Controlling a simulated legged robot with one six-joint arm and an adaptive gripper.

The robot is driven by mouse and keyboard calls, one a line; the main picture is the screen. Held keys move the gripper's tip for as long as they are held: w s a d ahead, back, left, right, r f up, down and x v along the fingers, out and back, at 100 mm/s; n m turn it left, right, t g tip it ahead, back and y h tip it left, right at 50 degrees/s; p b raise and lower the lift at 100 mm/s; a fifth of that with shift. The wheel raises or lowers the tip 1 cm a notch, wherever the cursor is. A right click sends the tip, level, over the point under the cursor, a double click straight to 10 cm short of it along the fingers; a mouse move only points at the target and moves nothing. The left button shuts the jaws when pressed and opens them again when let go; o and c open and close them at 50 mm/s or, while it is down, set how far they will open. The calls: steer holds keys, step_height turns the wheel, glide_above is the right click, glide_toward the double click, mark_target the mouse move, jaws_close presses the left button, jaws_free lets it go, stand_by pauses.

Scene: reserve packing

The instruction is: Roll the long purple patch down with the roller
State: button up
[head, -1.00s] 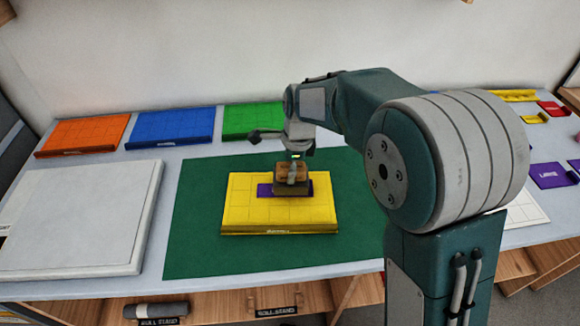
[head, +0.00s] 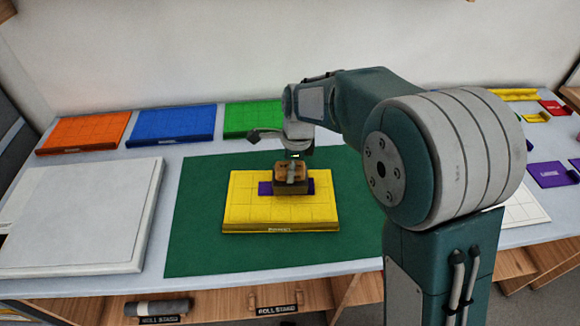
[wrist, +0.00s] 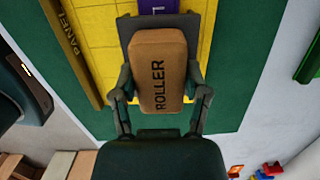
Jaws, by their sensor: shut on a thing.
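My gripper (head: 292,172) is shut on the roller (head: 291,186), a block with an orange-brown top. In the wrist view the roller (wrist: 159,70) sits between the two fingers, with the word ROLLER on it. The roller is over the long purple patch (head: 265,188) and hides its middle. Patch ends show on both sides of it in the head view. A piece of purple (wrist: 158,6) shows beyond the roller in the wrist view. The patch lies on the yellow panel (head: 250,212). Contact between roller and patch looks likely but cannot be seen clearly.
The yellow panel rests on a green mat (head: 200,235). Orange (head: 85,131), blue (head: 172,126) and green (head: 252,119) panels stand along the back. A white board (head: 80,220) lies at left. Purple pieces (head: 550,175) lie at right. A dark roll (head: 157,307) is below the table.

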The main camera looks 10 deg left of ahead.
steer(key=shift+f, duration=0.25)
stand_by(0.3)
steer(key=shift+a, duration=0.1)
steer(key=shift+s+a+r, duration=0.1)
steer(key=shift+s+a, duration=0.05)
steer(key=shift+a, duration=0.8)
steer(key=shift+s+a+f, duration=0.1)
steer(key=shift+s+a, duration=0.1)
steer(key=shift+a, duration=0.8)
steer(key=shift+s+a+r, duration=0.1)
steer(key=shift+s+a, duration=0.05)
steer(key=shift+a, duration=0.8)
steer(key=shift+a, duration=0.15)
steer(key=shift+s+a+f, duration=0.1)
steer(key=shift+s+a, duration=0.1)
steer(key=shift+a, duration=0.7)
steer(key=shift+s+a+f, duration=0.1)
steer(key=shift+s+a, duration=0.05)
steer(key=shift+a, duration=0.75)
steer(key=shift+s+a, duration=0.1)
steer(key=shift+a, duration=0.3)
steer(key=shift+r, duration=0.1)
step_height(320, 180, up, 9)
